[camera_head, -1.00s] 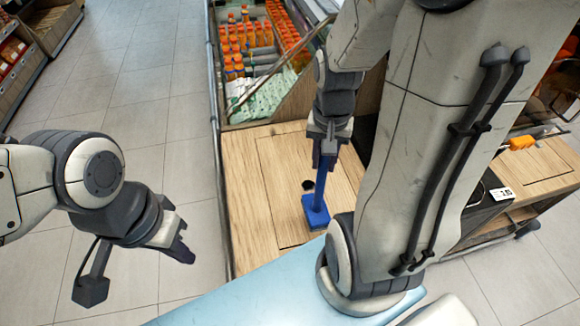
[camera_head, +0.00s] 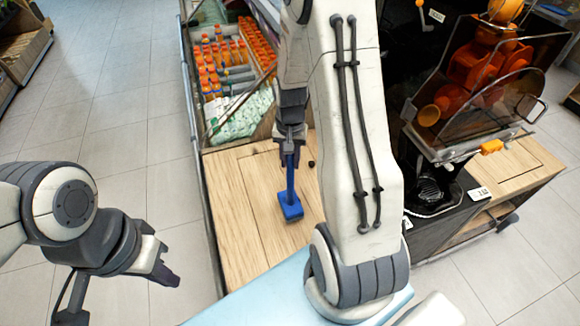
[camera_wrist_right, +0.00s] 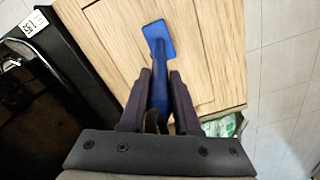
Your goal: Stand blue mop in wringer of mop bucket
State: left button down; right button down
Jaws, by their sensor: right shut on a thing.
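The blue mop (camera_head: 290,203) has a blue handle and a flat rectangular blue head. My right gripper (camera_head: 291,148) is shut on its handle above the wooden counter (camera_head: 236,214). The mop hangs nearly upright with its head down; I cannot tell whether the head touches the counter. In the right wrist view the dark fingers (camera_wrist_right: 160,105) close around the handle and the blue mop head (camera_wrist_right: 158,38) lies beyond them over the wood. My left gripper (camera_head: 166,272) is empty over the floor at the left; its finger gap is unclear. No mop bucket or wringer shows in view.
An orange juicer (camera_head: 475,75) stands on the dark counter at the right, with a price tag (camera_head: 479,193). A case of orange juice bottles (camera_head: 215,72) is behind the wooden counter. A small dark round thing (camera_head: 311,163) is beside the mop. Tiled floor is open at the left.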

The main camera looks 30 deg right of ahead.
aim_at(290, 179)
jog(key=shift+f+p, duration=0.5)
jog(key=shift+f, duration=1.5)
jog(key=shift+f, duration=0.2)
jog(key=c, duration=0.6)
grip_release()
jog(key=shift+r, duration=0.1)
